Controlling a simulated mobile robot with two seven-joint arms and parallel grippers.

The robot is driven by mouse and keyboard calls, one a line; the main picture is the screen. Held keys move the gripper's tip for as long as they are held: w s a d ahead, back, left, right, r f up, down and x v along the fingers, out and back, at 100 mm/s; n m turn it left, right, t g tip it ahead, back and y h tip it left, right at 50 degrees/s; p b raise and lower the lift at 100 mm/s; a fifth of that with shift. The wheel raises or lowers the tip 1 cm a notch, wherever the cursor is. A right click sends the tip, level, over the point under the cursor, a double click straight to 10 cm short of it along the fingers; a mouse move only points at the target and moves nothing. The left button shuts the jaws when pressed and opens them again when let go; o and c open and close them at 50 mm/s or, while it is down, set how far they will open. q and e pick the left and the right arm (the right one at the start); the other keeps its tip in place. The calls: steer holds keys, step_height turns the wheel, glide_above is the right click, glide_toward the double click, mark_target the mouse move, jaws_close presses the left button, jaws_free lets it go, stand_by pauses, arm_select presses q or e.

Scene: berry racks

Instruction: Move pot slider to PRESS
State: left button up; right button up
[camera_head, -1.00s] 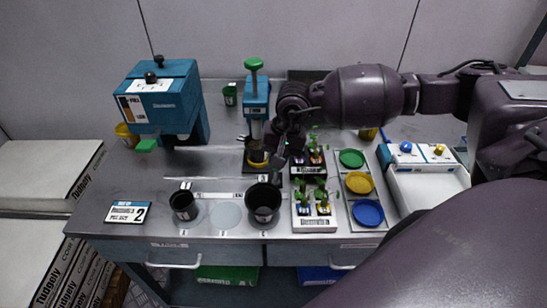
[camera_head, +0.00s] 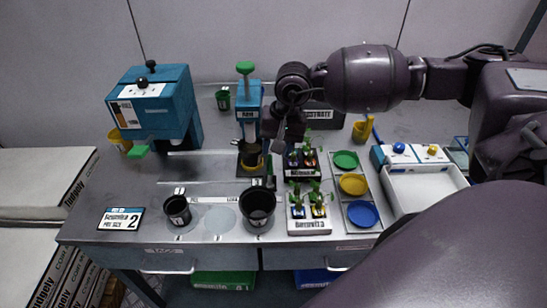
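A dark pot (camera_head: 251,152) sits in a yellow holder (camera_head: 250,168) at the foot of a blue press-like machine (camera_head: 249,108) with a green knob on top. I take the yellow holder to be on the pot slider, but its label is not readable. A larger blue machine (camera_head: 152,104) with a green tab stands to the left. A metal strip (camera_head: 198,165) lies between the two machines. My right gripper (camera_head: 280,146) hangs just right of the dark pot, apparently empty. Its fingers are dark and blurred, so their opening is unclear. My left gripper is not in view.
Two black pots (camera_head: 177,211) (camera_head: 257,208) stand at the front. Plant trays (camera_head: 309,228) and coloured dishes (camera_head: 353,185) lie to the right, beside a white bin (camera_head: 424,188). A green cup (camera_head: 222,98) stands behind.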

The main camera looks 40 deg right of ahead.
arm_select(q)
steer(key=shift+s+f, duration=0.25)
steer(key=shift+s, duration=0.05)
arm_select(e)
steer(key=shift+s+d+r, duration=0.1)
steer(key=shift+d+r, duration=0.05)
steer(key=shift+r, duration=0.8)
steer(key=shift+s+d+r, duration=0.15)
steer(key=shift+d+r, duration=0.05)
steer(key=shift+r, duration=0.75)
steer(key=shift+s+d+r, duration=0.1)
steer(key=shift+d+r, duration=0.05)
steer(key=shift+r, duration=0.8)
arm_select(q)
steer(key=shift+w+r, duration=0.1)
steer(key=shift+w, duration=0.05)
arm_select(e)
steer(key=shift+s+f, duration=0.1)
